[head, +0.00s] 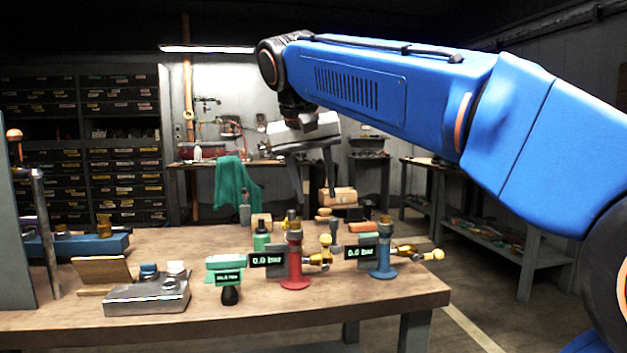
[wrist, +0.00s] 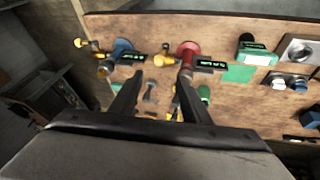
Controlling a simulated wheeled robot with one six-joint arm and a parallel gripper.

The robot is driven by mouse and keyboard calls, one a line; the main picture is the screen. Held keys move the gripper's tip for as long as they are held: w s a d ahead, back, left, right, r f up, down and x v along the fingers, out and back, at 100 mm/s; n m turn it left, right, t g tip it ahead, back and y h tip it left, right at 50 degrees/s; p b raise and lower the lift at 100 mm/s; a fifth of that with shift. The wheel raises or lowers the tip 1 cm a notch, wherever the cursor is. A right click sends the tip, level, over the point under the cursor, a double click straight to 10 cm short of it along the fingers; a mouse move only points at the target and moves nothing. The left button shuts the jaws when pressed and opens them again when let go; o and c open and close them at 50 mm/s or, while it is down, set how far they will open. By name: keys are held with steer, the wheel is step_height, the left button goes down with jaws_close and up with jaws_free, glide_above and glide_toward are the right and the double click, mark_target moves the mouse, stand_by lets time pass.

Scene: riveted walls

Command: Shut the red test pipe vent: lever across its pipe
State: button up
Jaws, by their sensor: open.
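The red test pipe (head: 295,262) stands upright on the workbench, with a display reading 0.0 bar at its left. Its brass vent (head: 316,259) sticks out to the right, and a pale lever knob (head: 325,240) shows just above it. The lever's exact angle to the pipe is unclear. The red pipe (wrist: 187,54) and its yellow vent (wrist: 163,60) also show in the wrist view, beyond the fingertips. My gripper (head: 315,199) is open and empty, pointing down above and behind the red pipe in the head view; its fingers (wrist: 157,80) are apart in the wrist view.
A blue pipe (head: 382,260) with its own display and brass vent (head: 407,250) stands close on the right. Bottles and blocks stand behind. The bench front is mostly clear.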

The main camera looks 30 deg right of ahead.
steer(key=shift+v, duration=0.95)
steer(key=s+f+n+y, duration=0.1)
steer(key=s+f, duration=0.5)
steer(key=f, duration=0.6)
steer(key=s+a+f+n+t+y, duration=0.1)
steer(key=s+f, duration=0.5)
steer(key=f, duration=0.7)
steer(key=s+f+n+y, duration=0.1)
steer(key=s+f+n, duration=0.2)
steer(key=f, duration=0.9)
steer(key=s, duration=0.3)
steer(key=shift+s+a+f+t+y, duration=0.25)
steer(key=shift+s+f+t+y, duration=0.05)
steer(key=shift+f+t, duration=0.1)
steer(key=shift+r, duration=0.1)
steer(key=shift+c, duration=0.4)
